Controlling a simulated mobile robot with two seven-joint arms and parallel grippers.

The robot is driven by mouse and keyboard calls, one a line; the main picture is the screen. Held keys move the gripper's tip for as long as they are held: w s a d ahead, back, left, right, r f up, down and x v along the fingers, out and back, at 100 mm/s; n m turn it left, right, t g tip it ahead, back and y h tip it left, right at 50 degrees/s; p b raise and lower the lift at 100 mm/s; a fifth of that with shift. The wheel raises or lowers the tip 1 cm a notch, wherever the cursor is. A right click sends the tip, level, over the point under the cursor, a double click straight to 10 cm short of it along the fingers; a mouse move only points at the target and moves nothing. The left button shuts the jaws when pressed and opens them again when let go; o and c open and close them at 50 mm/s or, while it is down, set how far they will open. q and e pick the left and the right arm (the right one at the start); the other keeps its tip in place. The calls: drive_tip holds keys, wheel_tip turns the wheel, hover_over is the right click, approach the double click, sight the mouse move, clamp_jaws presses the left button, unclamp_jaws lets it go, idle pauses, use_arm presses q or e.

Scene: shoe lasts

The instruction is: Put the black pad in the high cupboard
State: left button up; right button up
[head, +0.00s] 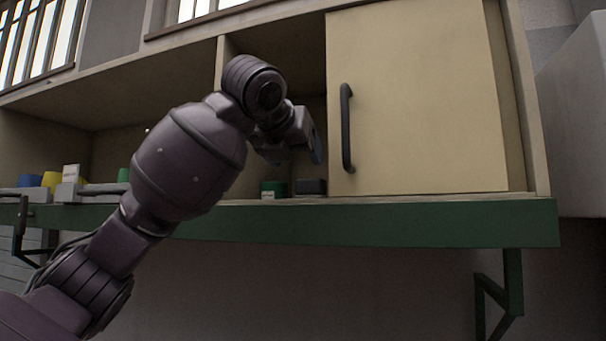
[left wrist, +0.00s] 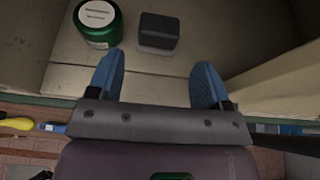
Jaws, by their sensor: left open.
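The black pad, a small dark block (head: 311,187), stands on the cupboard floor just left of the cream door. It also shows in the left wrist view (left wrist: 158,32), beyond the fingers. My left gripper (head: 293,152) is at the cupboard's opening, above and in front of the pad. In the left wrist view its blue fingers (left wrist: 159,66) are spread wide with nothing between them, and the pad is apart from both. The high cupboard (head: 420,100) has a cream door with a dark upright handle; its left part is open. My right gripper is out of view.
A green tin with a pale lid (head: 274,189) stands just left of the pad. The door handle (head: 346,128) is close to the right of my gripper. A green edge (head: 400,223) runs below the cupboard. Blue and yellow items (head: 51,180) stand at far left.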

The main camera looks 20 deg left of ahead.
use_arm(q)
drive_tip(key=shift+v, duration=1.2)
